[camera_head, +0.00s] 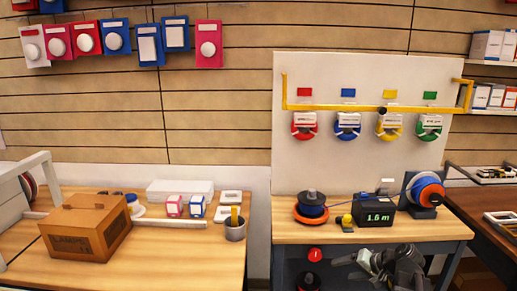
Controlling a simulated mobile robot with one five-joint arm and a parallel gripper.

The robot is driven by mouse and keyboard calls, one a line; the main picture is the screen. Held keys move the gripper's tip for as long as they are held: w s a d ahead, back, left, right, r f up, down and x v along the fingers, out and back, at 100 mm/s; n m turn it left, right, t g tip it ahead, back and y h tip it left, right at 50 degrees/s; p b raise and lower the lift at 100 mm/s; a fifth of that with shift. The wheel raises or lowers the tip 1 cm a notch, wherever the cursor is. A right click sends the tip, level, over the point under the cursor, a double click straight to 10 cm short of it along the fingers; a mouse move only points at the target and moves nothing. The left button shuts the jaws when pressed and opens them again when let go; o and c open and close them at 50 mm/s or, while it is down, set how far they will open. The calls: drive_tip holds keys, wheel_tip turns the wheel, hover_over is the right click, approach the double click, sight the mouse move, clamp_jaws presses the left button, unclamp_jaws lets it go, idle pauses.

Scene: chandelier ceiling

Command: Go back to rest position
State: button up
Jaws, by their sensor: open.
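My gripper (348,267) is low in the head view, in front of the right-hand workbench (440,229). It is a dark grey, folded shape with its fingers toward the left. Its jaws are open, and I see nothing between them. The lower part of my arm is cut off by the bottom edge of the picture.
The bench carries a black meter reading 1.6 m (379,218), a blue cable reel (427,193) and an orange-and-blue spool (311,207). A cardboard box (86,228) and a grey cup (235,229) stand on the left bench. A gap separates the benches.

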drive_tip(key=s+a+f+n+g+h, duration=0.3)
drive_tip(key=s+a+f+g, duration=0.15)
drive_tip(key=a, duration=0.45)
drive_tip(key=s+a+f+n+g+h, duration=0.25)
drive_tip(key=s+a, duration=0.35)
drive_tip(key=a, duration=0.3)
wheel_tip(320, 180, up, 13)
drive_tip(key=d+p, duration=0.1)
drive_tip(key=p, duration=1.1)
drive_tip(key=shift+w+f+p, duration=0.2)
drive_tip(key=shift+w+p, duration=0.15)
drive_tip(key=shift+m, duration=0.25)
drive_tip(key=shift+d, duration=0.1)
